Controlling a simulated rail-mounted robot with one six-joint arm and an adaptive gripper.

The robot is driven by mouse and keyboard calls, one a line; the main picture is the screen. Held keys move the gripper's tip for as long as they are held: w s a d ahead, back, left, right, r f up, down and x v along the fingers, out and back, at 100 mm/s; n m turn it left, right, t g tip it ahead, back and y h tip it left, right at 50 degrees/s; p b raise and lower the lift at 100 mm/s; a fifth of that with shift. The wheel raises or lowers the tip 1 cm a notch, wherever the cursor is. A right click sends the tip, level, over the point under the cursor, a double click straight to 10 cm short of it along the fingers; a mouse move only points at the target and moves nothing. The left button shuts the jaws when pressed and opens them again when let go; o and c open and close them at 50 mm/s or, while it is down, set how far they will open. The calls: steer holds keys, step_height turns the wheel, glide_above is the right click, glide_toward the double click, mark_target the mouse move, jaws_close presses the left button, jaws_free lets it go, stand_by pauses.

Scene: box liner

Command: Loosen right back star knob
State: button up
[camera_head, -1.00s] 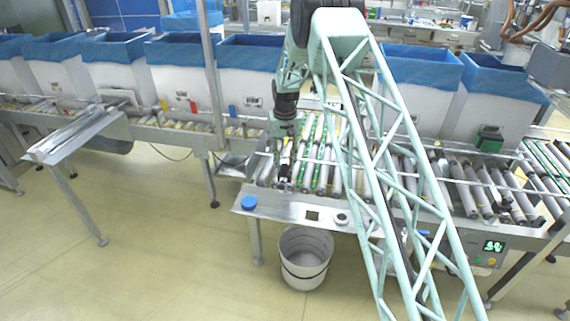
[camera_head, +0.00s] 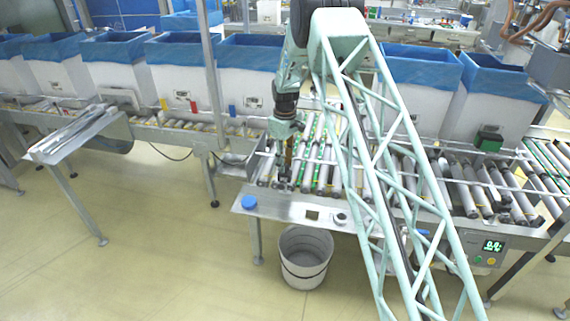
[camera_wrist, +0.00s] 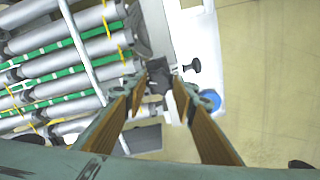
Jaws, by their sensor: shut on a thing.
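My gripper (camera_head: 284,178) points down at the left end of the roller conveyor, by the metal side plate. In the wrist view its two brown fingers (camera_wrist: 166,88) are closed in on a dark knob-like piece (camera_wrist: 159,74), which sits between the fingertips at the conveyor's edge. Its star shape is not clear, as the fingers partly hide it. A second small black knob (camera_wrist: 192,66) sticks out just right of the right fingertip, apart from it. In the head view the knobs are too small to make out behind my gripper.
The roller conveyor (camera_head: 322,165) has grey and green rollers and a rail across them. A grey bin (camera_head: 305,257) stands below. Boxes with blue liners (camera_head: 249,75) line the back.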

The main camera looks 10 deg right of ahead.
steer(key=shift+n, duration=1.6)
steer(key=o, duration=0.9)
steer(key=shift+c, duration=0.2)
steer(key=shift+r, duration=0.1)
step_height(320, 180, up, 12)
